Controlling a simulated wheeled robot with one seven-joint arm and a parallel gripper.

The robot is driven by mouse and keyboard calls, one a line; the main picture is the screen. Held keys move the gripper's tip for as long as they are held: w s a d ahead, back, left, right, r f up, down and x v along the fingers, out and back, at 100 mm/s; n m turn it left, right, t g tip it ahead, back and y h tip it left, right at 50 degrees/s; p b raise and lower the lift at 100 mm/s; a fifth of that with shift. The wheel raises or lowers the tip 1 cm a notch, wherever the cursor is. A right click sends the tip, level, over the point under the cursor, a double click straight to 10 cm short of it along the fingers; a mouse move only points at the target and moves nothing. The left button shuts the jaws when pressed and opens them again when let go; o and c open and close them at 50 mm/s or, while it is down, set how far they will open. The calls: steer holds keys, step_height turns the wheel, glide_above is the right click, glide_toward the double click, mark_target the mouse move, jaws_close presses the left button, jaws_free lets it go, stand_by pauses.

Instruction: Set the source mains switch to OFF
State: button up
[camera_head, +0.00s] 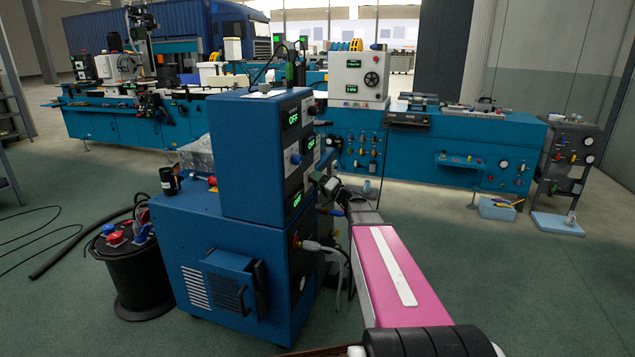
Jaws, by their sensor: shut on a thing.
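The blue welding source (250,165) stands in the middle, an upper box on a wider lower cabinet. Its panel faces right and is seen at a steep slant. Green displays on it read OFF, one near the top (293,118). A small red and yellow control (296,240) shows on the lower panel, above a grey plug; I cannot tell if it is the mains switch or how it is set. My gripper (325,184), at the end of my pink arm, is at the panel's right side, shut on a small dark part. The contact is partly hidden.
A grey plug with a cable (313,246) comes out of the lower panel, close below my gripper. A black drum (140,275) with red and blue sockets stands left of the source. A long blue bench (440,150) stands behind.

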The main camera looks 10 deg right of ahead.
steer(key=shift+f+n+y, duration=0.1)
steer(key=shift+n+y, duration=0.3)
steer(key=shift+n, duration=0.6)
steer(key=o, duration=0.9)
steer(key=v, duration=1)
steer(key=shift+s+d, duration=0.25)
steer(key=shift+d, duration=0.05)
